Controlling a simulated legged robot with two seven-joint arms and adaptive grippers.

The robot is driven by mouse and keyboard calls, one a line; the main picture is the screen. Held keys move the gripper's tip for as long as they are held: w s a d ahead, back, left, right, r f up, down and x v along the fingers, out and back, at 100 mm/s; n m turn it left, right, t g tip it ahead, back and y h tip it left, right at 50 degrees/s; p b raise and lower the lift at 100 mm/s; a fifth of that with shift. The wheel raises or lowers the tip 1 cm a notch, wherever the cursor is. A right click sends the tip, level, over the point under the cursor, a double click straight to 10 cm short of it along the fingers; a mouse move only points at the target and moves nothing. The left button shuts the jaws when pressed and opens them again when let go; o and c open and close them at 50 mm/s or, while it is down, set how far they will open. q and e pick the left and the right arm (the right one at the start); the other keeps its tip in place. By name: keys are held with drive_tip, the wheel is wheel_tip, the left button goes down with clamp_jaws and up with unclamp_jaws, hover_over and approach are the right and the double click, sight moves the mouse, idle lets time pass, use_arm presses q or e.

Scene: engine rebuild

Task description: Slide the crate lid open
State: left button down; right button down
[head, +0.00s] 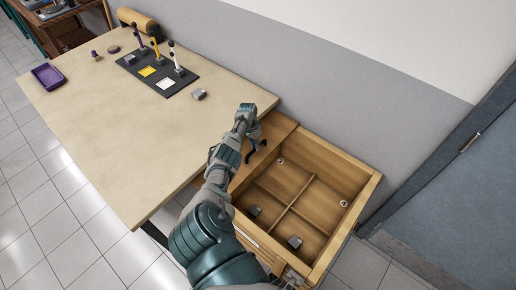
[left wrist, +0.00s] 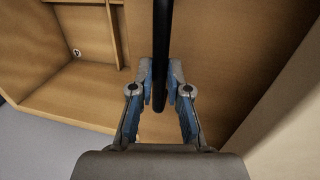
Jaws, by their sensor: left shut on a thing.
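The wooden crate (head: 358,200) stands at the right end of the table, with its divided inside largely uncovered. Its flat wooden lid (head: 277,127) shows at the crate's left side, next to the table, partly hidden behind my left arm. My left gripper (head: 254,149) is over the lid. In the left wrist view, the gripper (left wrist: 161,88) is shut on a black bar-shaped handle (left wrist: 162,45), with a blue-grey finger on each side. The crate's wall and dividers (left wrist: 72,88) show left of the handle. My right gripper is not in view.
Small dark blocks (head: 294,242) and round metal pieces (head: 343,203) lie in the crate's compartments. The table (head: 120,140) holds a black board with levers (head: 160,72), a purple tray (head: 47,76) and a small grey block (head: 199,94). A grey wall stands close behind.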

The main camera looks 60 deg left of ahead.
use_arm(q)
drive_tip(key=c, duration=1.3)
unclamp_jaws()
drive_tip(key=shift+o, duration=0.8)
drive_tip(key=shift+w+a+f, duration=0.1)
drive_tip(key=shift+f, duration=0.05)
drive_tip(key=shift+a+r, duration=0.1)
drive_tip(key=shift+r, duration=0.2)
wheel_tip(320, 180, up, 11)
drive_tip(key=a, duration=0.2)
drive_tip(key=shift+s, duration=0.25)
drive_tip(key=shift+a, duration=0.15)
drive_tip(key=shift+r, duration=0.1)
